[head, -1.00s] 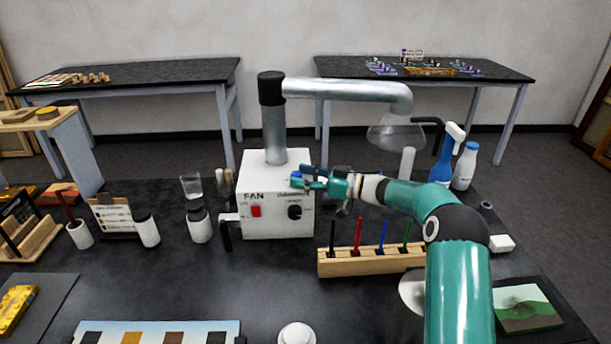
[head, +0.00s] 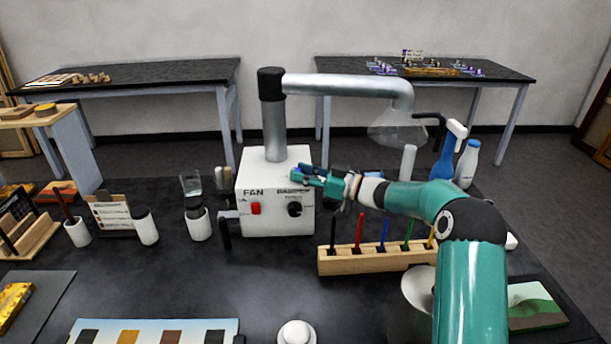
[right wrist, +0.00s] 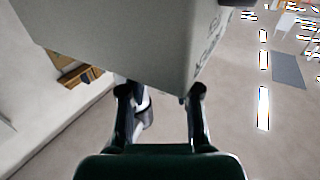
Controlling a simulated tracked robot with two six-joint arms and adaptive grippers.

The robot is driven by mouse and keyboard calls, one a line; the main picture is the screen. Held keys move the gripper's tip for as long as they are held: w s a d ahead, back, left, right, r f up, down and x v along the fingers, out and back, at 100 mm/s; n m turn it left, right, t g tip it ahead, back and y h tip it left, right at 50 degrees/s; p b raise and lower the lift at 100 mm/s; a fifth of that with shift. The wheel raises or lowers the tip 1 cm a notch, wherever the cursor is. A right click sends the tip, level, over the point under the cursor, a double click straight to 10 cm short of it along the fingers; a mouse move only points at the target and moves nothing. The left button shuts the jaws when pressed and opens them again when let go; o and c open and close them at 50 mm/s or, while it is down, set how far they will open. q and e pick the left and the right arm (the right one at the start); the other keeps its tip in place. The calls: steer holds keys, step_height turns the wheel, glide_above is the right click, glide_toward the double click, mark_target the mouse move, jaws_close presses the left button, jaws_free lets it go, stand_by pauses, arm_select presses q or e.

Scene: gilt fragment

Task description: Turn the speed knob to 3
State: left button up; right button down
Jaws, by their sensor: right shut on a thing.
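The white fan box (head: 262,223) stands on the dark bench. It has a red switch (head: 255,209) at front left and a black speed knob (head: 294,209) at front right. The knob's setting is too small to read. My teal right gripper (head: 297,172) is at the box's upper right edge, above the knob and apart from it. In the right wrist view, its two fingers (right wrist: 160,93) stand apart at the lower edge of the pale box (right wrist: 130,40). They are shut on the box, though the contact is partly hidden. My left gripper is not in view.
A wooden pen block (head: 375,261) stands in front, right of the box, below my right arm. A black bent handle (head: 224,232) is at the box's left. A blue spray bottle (head: 443,165) is behind my arm.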

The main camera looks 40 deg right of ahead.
steer(key=c, duration=0.8)
jaws_free()
step_height(320, 180, up, 10)
steer(key=shift+f, duration=0.1)
steer(key=shift+c, duration=0.2)
